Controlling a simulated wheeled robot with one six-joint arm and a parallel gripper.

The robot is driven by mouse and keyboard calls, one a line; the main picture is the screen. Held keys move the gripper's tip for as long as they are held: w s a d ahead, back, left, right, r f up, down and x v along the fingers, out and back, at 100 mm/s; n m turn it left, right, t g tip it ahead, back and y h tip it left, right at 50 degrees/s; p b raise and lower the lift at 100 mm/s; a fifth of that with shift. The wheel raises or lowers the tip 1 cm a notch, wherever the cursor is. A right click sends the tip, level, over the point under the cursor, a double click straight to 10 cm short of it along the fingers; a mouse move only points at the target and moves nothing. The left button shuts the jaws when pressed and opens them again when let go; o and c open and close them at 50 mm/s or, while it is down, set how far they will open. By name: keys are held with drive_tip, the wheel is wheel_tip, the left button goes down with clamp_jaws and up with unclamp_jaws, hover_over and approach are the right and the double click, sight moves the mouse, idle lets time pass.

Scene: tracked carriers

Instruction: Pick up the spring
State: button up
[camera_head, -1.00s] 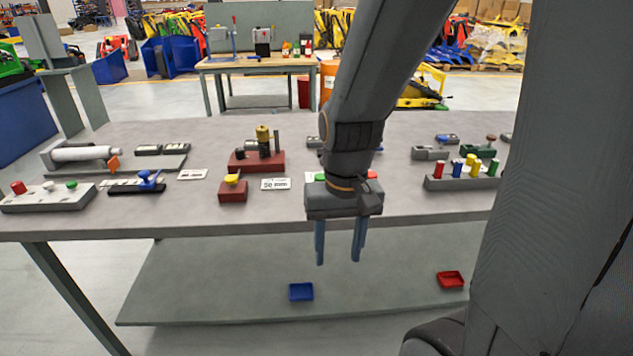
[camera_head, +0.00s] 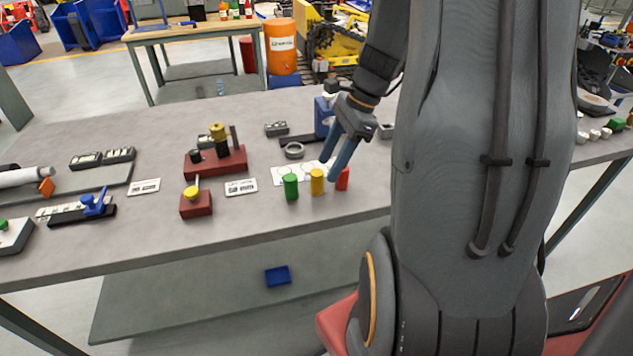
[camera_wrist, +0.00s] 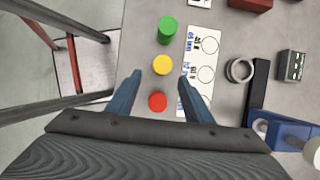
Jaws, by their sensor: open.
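No plain spring can be made out for sure. A grey ring-like part (camera_head: 293,150) lies on the grey table behind a white card; whether it is a coil I cannot tell. It also shows in the wrist view (camera_wrist: 240,70), right of my fingers. My gripper (camera_head: 331,168) is open and empty, pointing down over the table's front right part. In the wrist view my gripper (camera_wrist: 160,78) has the yellow cylinder (camera_wrist: 162,65) near its fingertips and the red cylinder (camera_wrist: 157,102) showing between its fingers. A green cylinder (camera_wrist: 167,29) stands farther up.
The white card (camera_wrist: 202,45) with circles lies beside the cylinders. A blue fixture (camera_wrist: 280,135) and black bar stand to the right. A red block (camera_head: 215,162) with a yellow-topped post stands to the left. The table's front edge is close to the cylinders.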

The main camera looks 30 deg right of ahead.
sight(320, 179)
drive_tip(key=x, duration=0.2)
drive_tip(key=p+x, duration=0.1)
drive_tip(key=x, duration=0.1)
drive_tip(key=shift+w+a, duration=0.2)
drive_tip(key=shift+a, duration=0.25)
drive_tip(key=shift+a+f, duration=0.1)
drive_tip(key=shift+f, duration=0.4)
drive_tip(key=c, duration=1.1)
